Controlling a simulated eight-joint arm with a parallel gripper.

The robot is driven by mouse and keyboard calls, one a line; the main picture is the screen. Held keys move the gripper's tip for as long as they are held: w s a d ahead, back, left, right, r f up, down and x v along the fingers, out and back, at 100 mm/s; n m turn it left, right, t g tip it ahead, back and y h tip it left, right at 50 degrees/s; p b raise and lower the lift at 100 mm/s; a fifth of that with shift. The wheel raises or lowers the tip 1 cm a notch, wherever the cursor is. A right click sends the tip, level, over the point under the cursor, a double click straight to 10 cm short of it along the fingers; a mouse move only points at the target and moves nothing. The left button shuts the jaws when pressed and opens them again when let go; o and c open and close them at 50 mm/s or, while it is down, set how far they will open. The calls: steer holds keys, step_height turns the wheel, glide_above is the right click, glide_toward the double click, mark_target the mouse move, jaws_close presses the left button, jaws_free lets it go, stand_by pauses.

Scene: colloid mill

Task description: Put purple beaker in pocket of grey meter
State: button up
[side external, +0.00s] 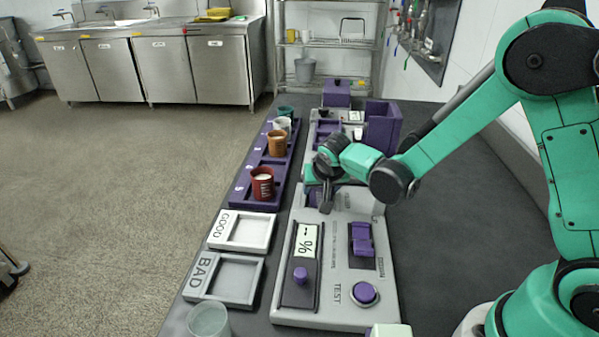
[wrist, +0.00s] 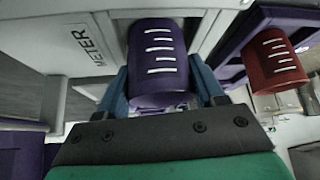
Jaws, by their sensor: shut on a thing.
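The purple beaker (wrist: 158,62) with white stripes sits between the fingers of my gripper (wrist: 160,92) in the wrist view. My gripper is shut on it. Pale grey walls of the grey meter (wrist: 112,28) lie close on both sides of the beaker. In the side view my gripper (side external: 325,190) is over the far end of the grey meter (side external: 338,268), which has a percent display and a TEST button. There the beaker is mostly hidden by the gripper. I cannot tell how deep it stands in the pocket.
A purple rack (side external: 243,190) left of my gripper holds a red beaker (side external: 262,185), an orange beaker (side external: 277,144) and others. GOOD (side external: 270,246) and BAD (side external: 258,285) trays lie left of the meter. A clear cup (side external: 208,320) stands at the front. The dark table is bare on the right.

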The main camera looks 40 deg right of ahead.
steer(key=shift+f, duration=0.1)
steer(key=o, duration=1.3)
steer(key=v, duration=1.2)
